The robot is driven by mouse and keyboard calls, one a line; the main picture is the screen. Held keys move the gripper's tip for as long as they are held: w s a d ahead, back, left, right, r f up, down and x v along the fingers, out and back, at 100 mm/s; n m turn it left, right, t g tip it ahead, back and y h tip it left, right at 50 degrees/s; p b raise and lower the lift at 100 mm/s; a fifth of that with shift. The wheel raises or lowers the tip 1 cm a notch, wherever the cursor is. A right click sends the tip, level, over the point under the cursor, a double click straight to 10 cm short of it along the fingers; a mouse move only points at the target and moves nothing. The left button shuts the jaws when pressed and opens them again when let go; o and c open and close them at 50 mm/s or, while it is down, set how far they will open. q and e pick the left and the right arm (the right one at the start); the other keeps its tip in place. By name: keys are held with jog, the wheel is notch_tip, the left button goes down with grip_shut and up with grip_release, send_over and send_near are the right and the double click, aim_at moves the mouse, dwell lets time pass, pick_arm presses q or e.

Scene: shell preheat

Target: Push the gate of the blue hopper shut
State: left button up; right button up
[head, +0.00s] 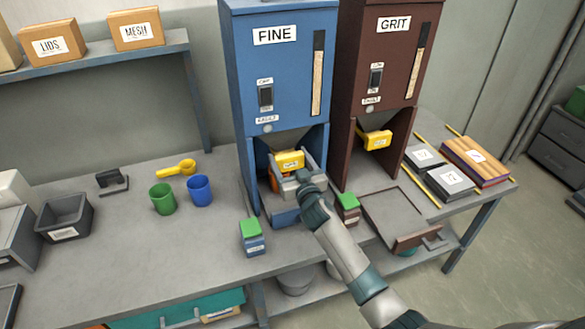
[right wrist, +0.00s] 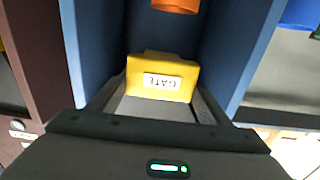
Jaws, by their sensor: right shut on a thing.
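The blue hopper (head: 275,75) labelled FINE stands at the back of the bench. Its yellow gate (head: 289,160) sits under the funnel, in the hopper's open lower bay. My right gripper (head: 297,172) reaches into that bay from the front and is shut on the gate. In the right wrist view the gate (right wrist: 162,78), with its GATE label, lies between the two fingers. An orange part (right wrist: 175,5) shows beyond it, mostly cut off. How far the gate is slid in is hard to tell. My left gripper is not in view.
The brown GRIT hopper (head: 386,60) stands close on the right, with its own yellow gate (head: 375,140). A green-topped box (head: 252,237) and another green-topped box (head: 347,208) flank my forearm. Blue (head: 200,191) and green (head: 162,199) cups stand left.

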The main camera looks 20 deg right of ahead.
jog(key=shift+w+f, duration=0.1)
jog(key=shift+w, duration=0.4)
jog(key=shift+r, duration=0.25)
jog(key=o, duration=1.5)
jog(key=shift+w+f, duration=0.15)
jog(key=s+b, duration=0.3)
jog(key=s, duration=1.4)
jog(key=shift+s+d+b, duration=0.2)
jog(key=shift+d+b, duration=0.05)
jog(key=shift+b, duration=0.1)
